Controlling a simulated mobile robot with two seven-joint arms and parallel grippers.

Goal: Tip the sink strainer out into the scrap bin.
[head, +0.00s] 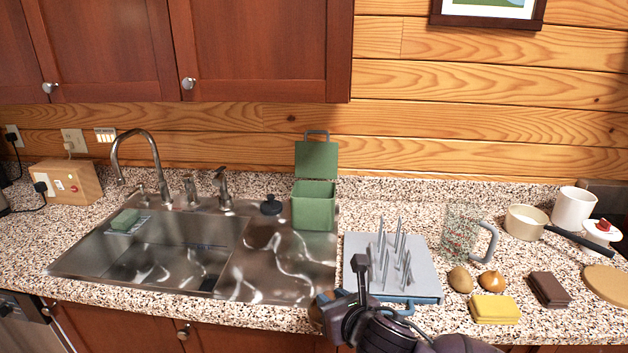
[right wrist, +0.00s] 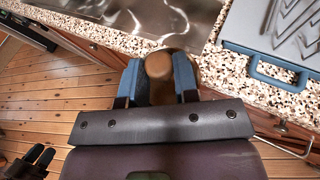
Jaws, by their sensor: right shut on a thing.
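The green scrap bin (head: 314,207) stands at the back of the steel drainboard, its lid (head: 316,160) raised. A black knobbed piece (head: 271,205) sits on the drainboard left of the bin; I cannot tell if it is the strainer. A dark patch (head: 208,284) shows low in the sink basin (head: 170,262). My right gripper (right wrist: 158,82) is shut on a brown rounded thing (right wrist: 158,64) at the counter's front edge, right of the sink; what it is stays unclear. Dark parts (right wrist: 32,158), seemingly my left gripper, show low in the right wrist view; their opening is unclear.
A grey spiked rack (head: 361,250) on a blue-edged tray lies right of the drainboard. A glass mug (head: 460,230), a potato (head: 460,279), an onion (head: 491,280) and a yellow sponge (head: 494,309) stand further right. The faucet (head: 150,150) arches over the sink.

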